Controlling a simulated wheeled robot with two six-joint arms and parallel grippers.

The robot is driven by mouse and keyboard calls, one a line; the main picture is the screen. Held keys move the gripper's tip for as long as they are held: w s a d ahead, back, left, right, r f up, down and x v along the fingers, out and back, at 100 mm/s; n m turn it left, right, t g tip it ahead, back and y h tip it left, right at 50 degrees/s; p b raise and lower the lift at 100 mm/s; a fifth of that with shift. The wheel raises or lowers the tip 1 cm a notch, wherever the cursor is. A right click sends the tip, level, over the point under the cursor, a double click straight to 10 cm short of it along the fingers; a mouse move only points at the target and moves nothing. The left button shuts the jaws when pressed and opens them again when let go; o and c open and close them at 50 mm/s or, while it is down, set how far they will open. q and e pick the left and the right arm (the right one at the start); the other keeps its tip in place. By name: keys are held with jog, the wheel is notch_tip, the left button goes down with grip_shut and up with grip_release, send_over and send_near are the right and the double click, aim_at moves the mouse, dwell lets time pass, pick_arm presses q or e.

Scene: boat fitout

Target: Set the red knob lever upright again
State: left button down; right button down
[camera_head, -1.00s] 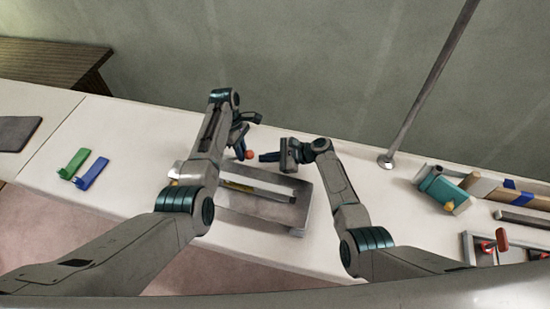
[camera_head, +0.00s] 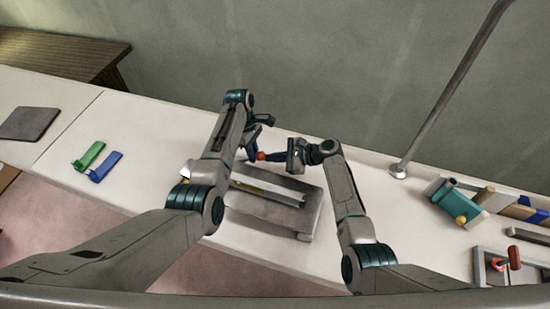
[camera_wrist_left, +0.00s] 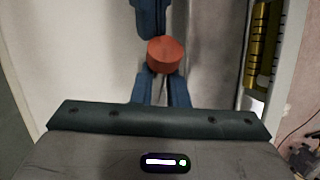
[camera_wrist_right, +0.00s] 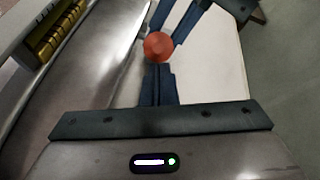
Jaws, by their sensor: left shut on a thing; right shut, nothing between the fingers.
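The red knob (camera_head: 261,155) is a round red piece beyond the grey metal box, between my two grippers. My left gripper (camera_head: 256,152) is shut on the knob lever, with the knob at its fingertips in the left wrist view (camera_wrist_left: 165,54). The lever's stem is hidden, so I cannot tell its tilt. My right gripper (camera_head: 273,156) is shut and empty, its fingertips close to the knob from the right. In the right wrist view the knob (camera_wrist_right: 158,46) is just past these fingertips; I cannot tell whether they touch.
The grey metal box (camera_head: 270,212) holds a yellow-marked strip. Green (camera_head: 89,155) and blue (camera_head: 104,167) brackets lie at left. A pole (camera_head: 440,100), a teal block (camera_head: 440,191) and another red handle (camera_head: 513,257) are at right.

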pick_arm(q)
jog(key=c, duration=1.5)
grip_release()
jog(key=shift+s+f, duration=0.15)
jog(key=shift+f, duration=0.1)
jog(key=shift+o, duration=0.2)
jog(key=shift+a, duration=0.1)
pick_arm(e)
jog(key=shift+a+r, duration=0.25)
jog(key=shift+a, duration=0.15)
pick_arm(q)
jog(key=shift+r, duration=0.15)
